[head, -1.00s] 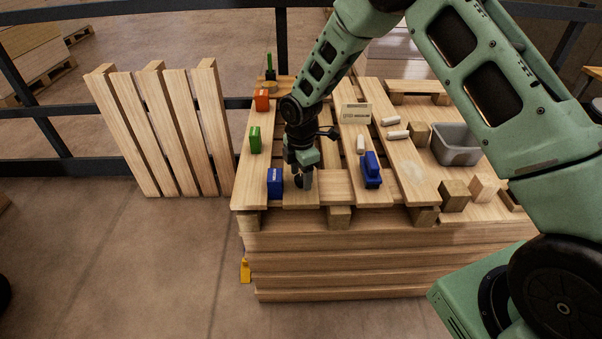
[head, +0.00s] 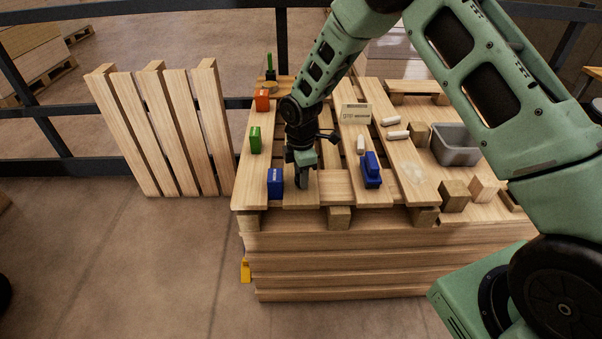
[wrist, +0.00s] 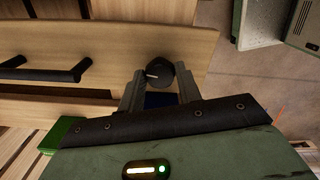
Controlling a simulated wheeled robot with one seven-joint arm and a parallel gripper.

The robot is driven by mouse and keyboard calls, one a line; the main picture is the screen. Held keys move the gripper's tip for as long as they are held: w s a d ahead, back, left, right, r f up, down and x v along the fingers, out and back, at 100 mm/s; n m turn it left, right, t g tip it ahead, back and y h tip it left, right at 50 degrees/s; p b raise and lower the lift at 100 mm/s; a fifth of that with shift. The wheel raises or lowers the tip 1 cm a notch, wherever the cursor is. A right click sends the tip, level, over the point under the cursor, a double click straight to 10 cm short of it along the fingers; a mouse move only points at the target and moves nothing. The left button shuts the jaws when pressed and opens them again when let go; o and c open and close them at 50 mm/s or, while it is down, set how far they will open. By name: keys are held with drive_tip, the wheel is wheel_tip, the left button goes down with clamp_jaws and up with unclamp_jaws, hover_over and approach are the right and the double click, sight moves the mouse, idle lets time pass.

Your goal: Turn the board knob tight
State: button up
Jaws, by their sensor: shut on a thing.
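The board knob (wrist: 160,73) is a dark round knob with a pale pointer line, on a light wooden board (wrist: 120,50). My gripper (wrist: 160,86) is shut on the knob, with one finger on each side of it in the wrist view. In the head view my gripper (head: 302,180) points down at the front of the pallet stack, just right of a blue block (head: 275,182). The knob is mostly hidden by the fingers there.
A blue stepped block (head: 371,170) stands to the right of my gripper. A green block (head: 255,140) and an orange block (head: 262,100) stand along the left board.

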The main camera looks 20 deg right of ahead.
drive_tip(key=m, duration=1.2)
drive_tip(key=shift+m+p, duration=0.3)
drive_tip(key=shift+p, duration=0.05)
drive_tip(key=shift+m, duration=1.6)
drive_tip(key=o, duration=1)
